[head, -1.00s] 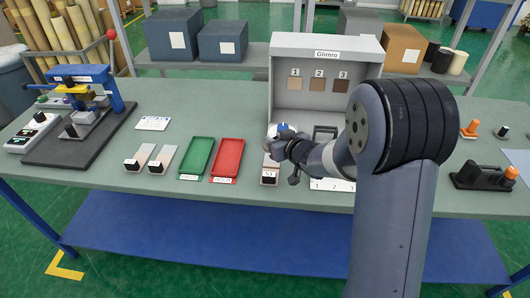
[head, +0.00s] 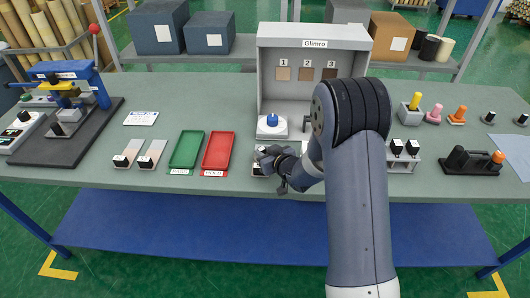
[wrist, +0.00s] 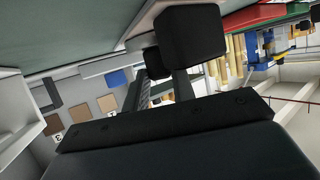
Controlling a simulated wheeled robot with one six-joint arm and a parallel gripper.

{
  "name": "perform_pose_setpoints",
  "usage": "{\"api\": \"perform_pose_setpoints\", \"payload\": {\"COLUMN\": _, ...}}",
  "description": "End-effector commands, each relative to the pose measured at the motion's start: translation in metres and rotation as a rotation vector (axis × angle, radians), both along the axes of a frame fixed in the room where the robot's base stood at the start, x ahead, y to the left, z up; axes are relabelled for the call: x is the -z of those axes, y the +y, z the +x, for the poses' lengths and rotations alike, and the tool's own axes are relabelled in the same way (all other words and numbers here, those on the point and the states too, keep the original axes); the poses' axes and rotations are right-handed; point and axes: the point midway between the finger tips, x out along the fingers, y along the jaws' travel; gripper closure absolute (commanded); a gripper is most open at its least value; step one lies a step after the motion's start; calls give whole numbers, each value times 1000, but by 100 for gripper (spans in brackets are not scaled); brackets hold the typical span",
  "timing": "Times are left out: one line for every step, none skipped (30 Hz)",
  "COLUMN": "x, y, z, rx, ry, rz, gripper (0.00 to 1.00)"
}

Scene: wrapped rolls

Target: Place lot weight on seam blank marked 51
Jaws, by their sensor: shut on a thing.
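My gripper (head: 264,157) is low over the front of the bench, just right of the red tray, and shut on the lot weight. The weight is mostly hidden by the gripper and wrist in the head view, and contact beneath it cannot be seen. A seam blank (head: 260,173) lies under the gripper, with only its front end showing; its number is not legible. Two other pale seam blanks (head: 152,154) lie left of the green tray, with dark blocks at their front ends.
A green tray (head: 173,165) and a red tray (head: 206,164) lie left of my gripper. A rack with dark, white-topped pieces (head: 404,165) stands right of my arm.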

Motion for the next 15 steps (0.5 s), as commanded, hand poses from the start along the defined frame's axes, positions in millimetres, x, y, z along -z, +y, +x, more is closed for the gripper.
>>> {"api": "perform_pose_setpoints", "payload": {"x": -1, "y": 0, "z": 0, "rx": 0, "ry": -2, "rz": 1, "gripper": 100}}
{"api": "perform_pose_setpoints", "payload": {"x": -1, "y": 0, "z": 0, "rx": 0, "ry": -2, "rz": 1, "gripper": 100}}
{"api": "perform_pose_setpoints", "payload": {"x": 0, "y": 0, "z": 0, "rx": 0, "ry": -2, "rz": 1, "gripper": 100}}
{"api": "perform_pose_setpoints", "payload": {"x": 0, "y": 0, "z": 0, "rx": 0, "ry": -2, "rz": 1, "gripper": 100}}
{"api": "perform_pose_setpoints", "payload": {"x": 2, "y": 0, "z": 0, "rx": 0, "ry": -2, "rz": 1, "gripper": 100}}
{"api": "perform_pose_setpoints", "payload": {"x": 3, "y": 0, "z": 0, "rx": 0, "ry": -2, "rz": 1, "gripper": 100}}
{"api": "perform_pose_setpoints", "payload": {"x": 3, "y": 0, "z": 0, "rx": 0, "ry": 0, "rz": 0, "gripper": 75}}
{"api": "perform_pose_setpoints", "payload": {"x": 2, "y": 0, "z": 0, "rx": 0, "ry": 0, "rz": 0, "gripper": 72}}
{"api": "perform_pose_setpoints", "payload": {"x": 2, "y": 0, "z": 0, "rx": 0, "ry": 0, "rz": 0, "gripper": 69}}
{"api": "perform_pose_setpoints", "payload": {"x": 2, "y": 0, "z": 0, "rx": 0, "ry": 0, "rz": 0, "gripper": 66}}
{"api": "perform_pose_setpoints", "payload": {"x": 2, "y": 0, "z": 0, "rx": 0, "ry": 0, "rz": 0, "gripper": 64}}
{"api": "perform_pose_setpoints", "payload": {"x": 2, "y": 0, "z": 0, "rx": 0, "ry": 0, "rz": 0, "gripper": 61}}
{"api": "perform_pose_setpoints", "payload": {"x": 2, "y": 0, "z": 0, "rx": 0, "ry": 0, "rz": 0, "gripper": 58}}
{"api": "perform_pose_setpoints", "payload": {"x": 2, "y": 0, "z": 0, "rx": 0, "ry": 0, "rz": 0, "gripper": 56}}
{"api": "perform_pose_setpoints", "payload": {"x": 2, "y": 0, "z": 0, "rx": 0, "ry": 0, "rz": 0, "gripper": 54}}
